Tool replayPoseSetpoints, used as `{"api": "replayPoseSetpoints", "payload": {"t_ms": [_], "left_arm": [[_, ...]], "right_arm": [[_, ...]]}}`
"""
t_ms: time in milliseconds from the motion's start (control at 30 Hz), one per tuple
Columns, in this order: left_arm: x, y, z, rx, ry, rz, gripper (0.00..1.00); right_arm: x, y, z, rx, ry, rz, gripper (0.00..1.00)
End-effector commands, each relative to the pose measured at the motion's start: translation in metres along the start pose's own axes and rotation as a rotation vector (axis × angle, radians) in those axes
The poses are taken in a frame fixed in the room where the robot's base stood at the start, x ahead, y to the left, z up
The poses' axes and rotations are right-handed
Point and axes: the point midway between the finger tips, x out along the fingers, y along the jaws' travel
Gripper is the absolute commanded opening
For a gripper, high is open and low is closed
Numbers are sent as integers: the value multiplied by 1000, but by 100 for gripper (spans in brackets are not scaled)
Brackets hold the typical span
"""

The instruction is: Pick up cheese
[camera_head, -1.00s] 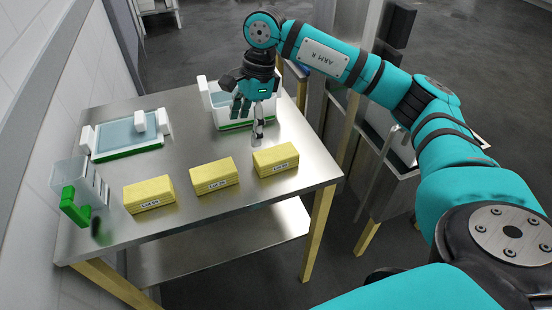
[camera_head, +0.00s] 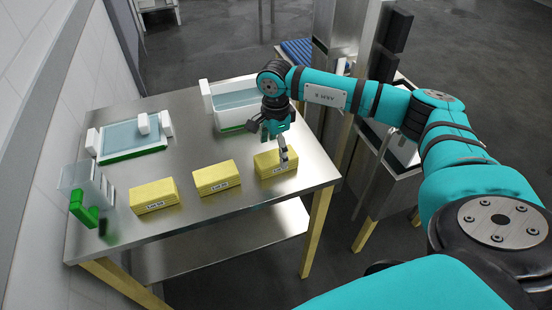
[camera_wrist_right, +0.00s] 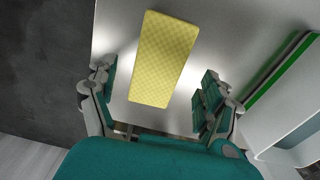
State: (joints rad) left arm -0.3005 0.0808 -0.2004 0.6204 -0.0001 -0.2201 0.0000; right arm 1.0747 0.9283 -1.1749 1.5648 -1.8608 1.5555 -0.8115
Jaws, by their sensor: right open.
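Three yellow cheese blocks with small white labels lie in a row on the steel table. They are the left block (camera_head: 154,196), the middle block (camera_head: 216,178) and the right block (camera_head: 268,165). My right gripper (camera_head: 272,148) is above the right block and hides part of it. In the right wrist view, my right gripper (camera_wrist_right: 155,95) is open, with its fingers on either side of the near part of a yellow block (camera_wrist_right: 163,58). Whether the fingers touch it, I cannot tell. My left gripper is not in view.
The steel table (camera_head: 165,237) has a mould with green base (camera_head: 130,140) at the back left and a white-walled basin (camera_head: 232,112) at the back. A clear container with a green part (camera_head: 82,210) stands at the left edge.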

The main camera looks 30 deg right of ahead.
Motion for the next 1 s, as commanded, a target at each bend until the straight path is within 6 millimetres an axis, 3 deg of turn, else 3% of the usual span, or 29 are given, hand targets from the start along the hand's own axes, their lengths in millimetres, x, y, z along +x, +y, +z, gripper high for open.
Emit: {"api": "replayPoseSetpoints", "payload": {"t_ms": [200,333,633,1000], "left_arm": [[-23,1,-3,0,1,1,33],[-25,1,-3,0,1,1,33],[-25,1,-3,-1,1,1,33],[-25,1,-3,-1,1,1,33]], "right_arm": [[26,4,0,0,2,7,83],[44,3,0,1,1,4,83],[51,2,0,0,0,1,83],[51,2,0,0,0,1,34]]}}
